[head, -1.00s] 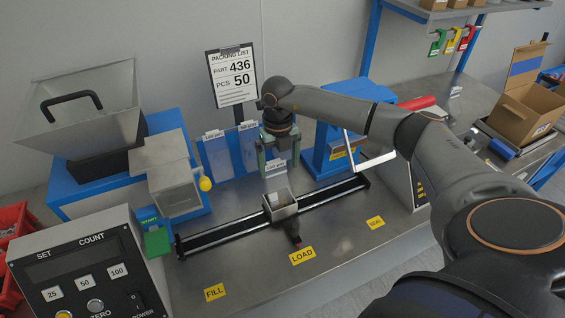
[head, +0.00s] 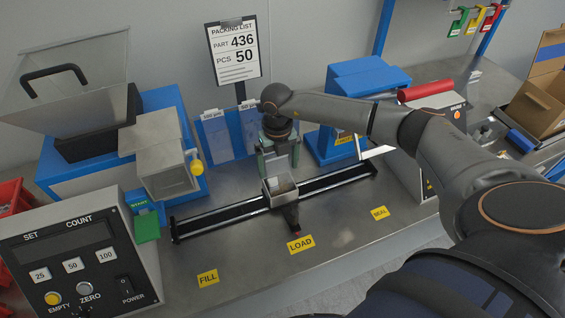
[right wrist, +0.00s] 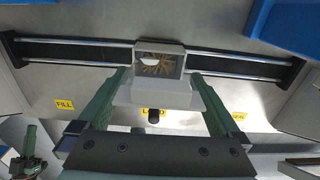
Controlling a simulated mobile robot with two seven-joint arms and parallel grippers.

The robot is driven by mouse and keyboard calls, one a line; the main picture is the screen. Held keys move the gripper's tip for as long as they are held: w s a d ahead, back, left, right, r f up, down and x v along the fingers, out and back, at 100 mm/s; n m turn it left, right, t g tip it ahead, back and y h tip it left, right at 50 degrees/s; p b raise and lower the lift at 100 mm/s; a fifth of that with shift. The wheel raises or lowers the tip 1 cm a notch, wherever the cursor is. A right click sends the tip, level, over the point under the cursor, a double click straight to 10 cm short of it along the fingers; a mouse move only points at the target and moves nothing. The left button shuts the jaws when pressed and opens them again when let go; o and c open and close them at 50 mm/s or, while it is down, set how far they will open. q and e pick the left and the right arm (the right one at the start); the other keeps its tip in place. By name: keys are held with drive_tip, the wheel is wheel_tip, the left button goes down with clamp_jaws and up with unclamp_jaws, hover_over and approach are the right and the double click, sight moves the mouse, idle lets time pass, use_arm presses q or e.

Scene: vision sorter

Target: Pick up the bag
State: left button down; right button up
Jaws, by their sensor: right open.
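My right gripper (head: 278,165) is open, pointing down just above and behind the small metal carriage (head: 281,187) on the black rail. In the right wrist view its green fingers (right wrist: 155,100) stand apart, with a pale grey block between them. The carriage (right wrist: 170,47) is open-topped and holds brownish pieces with a white patch. I cannot tell whether a bag lines it.
A blue machine (head: 350,135) stands behind. The count panel (head: 75,265) is front left.

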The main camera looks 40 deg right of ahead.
drive_tip(key=shift+a, duration=0.1)
drive_tip(key=shift+c, duration=0.8)
drive_tip(key=c, duration=1.1)
